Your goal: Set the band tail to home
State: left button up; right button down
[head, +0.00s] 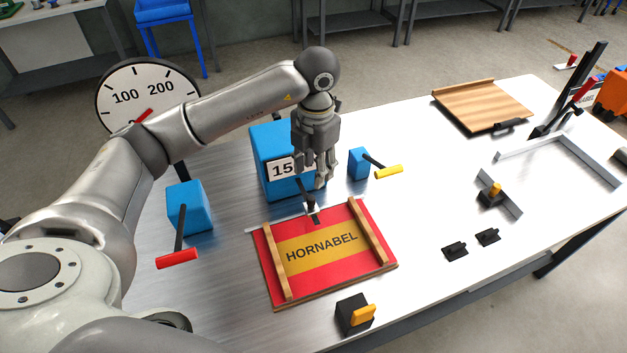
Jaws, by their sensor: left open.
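My left gripper (318,180) is in the middle of the head view, pointing down with its fingers apart and nothing seen between them. It is in front of the blue box with the label 15 (281,169) and hides part of it. Just below the fingers is a small black upright piece (309,203) at the back edge of the red HORNABEL board (330,265). A thin pale strip (272,223) runs left from it. I cannot tell which part is the band tail, nor whether the fingers touch the black piece. My right gripper is out of view.
A red-handled lever (177,259) on a blue block is at left, a yellow-handled lever (388,171) on another at right. A black block with a yellow tab (355,314) is at the front edge. A dial (146,92) stands behind my arm. The white table (420,215) has free room at right.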

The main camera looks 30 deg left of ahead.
aim_at(311, 197)
pick_arm(q)
jog(key=shift+s+f, duration=0.2)
jog(key=f, duration=0.1)
jog(key=f+p, duration=0.1)
jog(key=f, duration=0.1)
jog(key=shift+s+a+f, duration=0.3)
jog(key=shift+s+f, duration=0.05)
jog(key=f, duration=0.1)
jog(key=f+p, duration=0.1)
jog(key=f, duration=0.3)
jog(key=shift+w+f+p, duration=0.25)
jog(key=shift+p, duration=0.1)
jog(key=shift+f, duration=0.55)
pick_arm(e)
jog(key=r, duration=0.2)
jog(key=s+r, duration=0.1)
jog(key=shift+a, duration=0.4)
pick_arm(q)
grip_shut()
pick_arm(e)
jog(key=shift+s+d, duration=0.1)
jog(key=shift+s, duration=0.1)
